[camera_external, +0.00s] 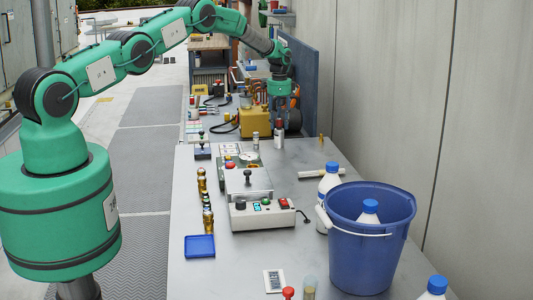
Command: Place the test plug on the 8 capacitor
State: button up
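My gripper (281,103) points down over the far part of the grey bench, in front of a yellow machine. Its fingers are small and partly dark against the background, so I cannot tell if they are open or shut. A small upright white and red cylinder with a dark top (279,134) is just below the fingers; I cannot tell if they touch it. Another small pale cylinder (256,140) stands to its left. I cannot make out which thing is the test plug, nor any capacitor marked 8. Several brass-coloured cylinders (207,199) stand in a row along the bench's left side.
A grey test box with buttons (262,214) sits mid-bench. A blue bucket (363,268) holding a white bottle stands at the front right, beside another bottle (328,181). A blue tray (199,246) lies at the left edge.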

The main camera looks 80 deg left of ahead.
aim_at(279, 119)
jog(key=shift+r, duration=0.15)
notch_tip(279, 119, up, 12)
jog(key=b, duration=0.1)
dwell(0.8)
dwell(0.5)
dwell(0.3)
